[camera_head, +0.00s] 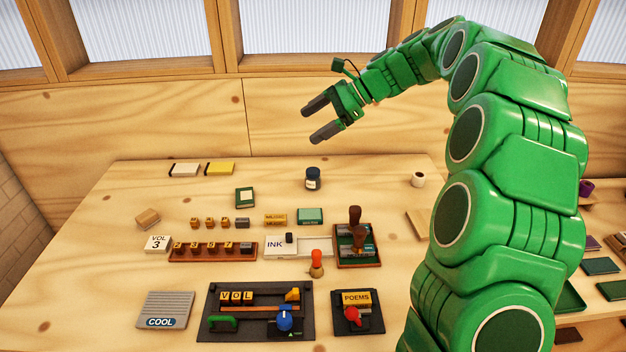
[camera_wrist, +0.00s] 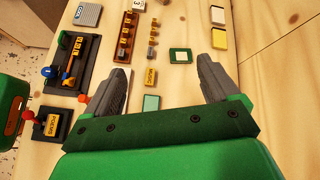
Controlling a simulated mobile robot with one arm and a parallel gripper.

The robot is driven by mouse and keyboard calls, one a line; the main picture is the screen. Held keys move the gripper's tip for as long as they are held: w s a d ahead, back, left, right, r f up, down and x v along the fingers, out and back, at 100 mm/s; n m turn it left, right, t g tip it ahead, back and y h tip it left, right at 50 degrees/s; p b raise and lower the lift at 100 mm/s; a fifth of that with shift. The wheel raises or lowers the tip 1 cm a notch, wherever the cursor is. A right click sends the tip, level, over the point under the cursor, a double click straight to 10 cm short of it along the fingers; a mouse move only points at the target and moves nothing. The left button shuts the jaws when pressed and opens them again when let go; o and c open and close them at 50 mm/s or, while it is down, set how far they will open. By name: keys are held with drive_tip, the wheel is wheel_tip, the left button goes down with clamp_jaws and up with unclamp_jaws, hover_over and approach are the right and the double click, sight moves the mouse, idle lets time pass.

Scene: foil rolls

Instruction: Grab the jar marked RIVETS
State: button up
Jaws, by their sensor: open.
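I can read the word RIVETS on nothing in either view. The one jar-like thing is a small dark jar (camera_head: 313,178) with a pale label, upright towards the back of the table; its lettering is too small to read. It does not show in the wrist view. My gripper (camera_head: 311,124) is open and empty, raised in the air, above the jar in the head picture. In the wrist view its two fingers (camera_wrist: 163,66) are spread apart, with a green-framed square (camera_wrist: 181,56) beyond and between them.
A small white cup (camera_head: 418,179) stands right of the jar. Yellow (camera_head: 220,169) and white (camera_head: 184,170) boxes lie at the back left. A rack of lettered blocks (camera_head: 213,252), a stamp tray (camera_head: 357,259) and a black press board (camera_head: 261,333) fill the front. The table around the jar is clear.

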sight(320, 178)
drive_tip(key=shift+w+d+f+m+t+y, duration=0.65)
drive_tip(key=shift+w+d+f+m, duration=0.95)
drive_tip(key=shift+w, duration=2.2)
drive_tip(key=shift+w+d+f+m+t+y, duration=0.6)
drive_tip(key=shift+w+d+f+m, duration=1)
drive_tip(key=shift+w, duration=2.15)
wheel_tip(320, 178, down, 20)
drive_tip(key=shift+d+r, duration=0.1)
drive_tip(key=shift+d, duration=0.05)
drive_tip(key=shift+x, duration=3.9)
drive_tip(key=shift+s, duration=0.15)
drive_tip(key=c, duration=1.2)
